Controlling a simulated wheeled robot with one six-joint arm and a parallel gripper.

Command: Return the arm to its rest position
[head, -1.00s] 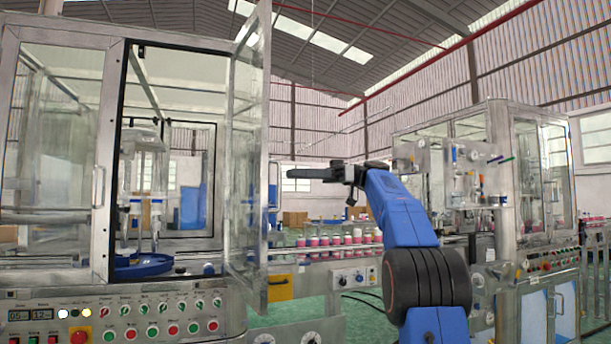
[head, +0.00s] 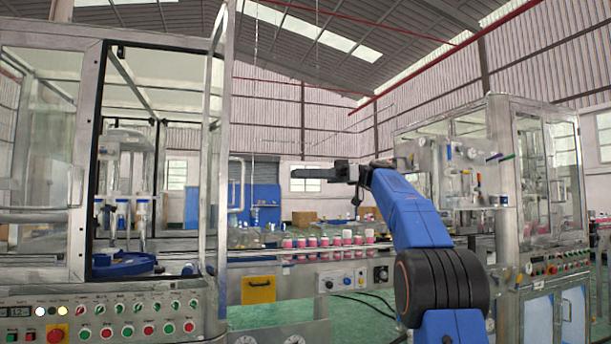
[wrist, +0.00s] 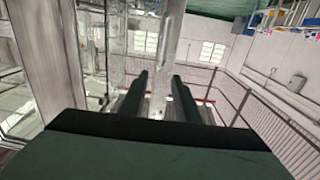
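My blue arm (head: 405,215) reaches up at the right of the middle in the head view and bends over to the left. My gripper (head: 295,173) is level in the air, pointing left toward the open machine door (head: 222,150), with a gap between them in the picture. In the wrist view, my gripper (wrist: 160,82) has its two dark fingers apart. A pale upright post shows behind the gap, and nothing appears held.
A glass-walled machine (head: 90,45) with buttons stands left, its door swung open. A conveyor (head: 320,258) with several pink-and-white cans (head: 324,241) runs behind my arm. A second machine (head: 500,130) stands right. Open air surrounds the gripper.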

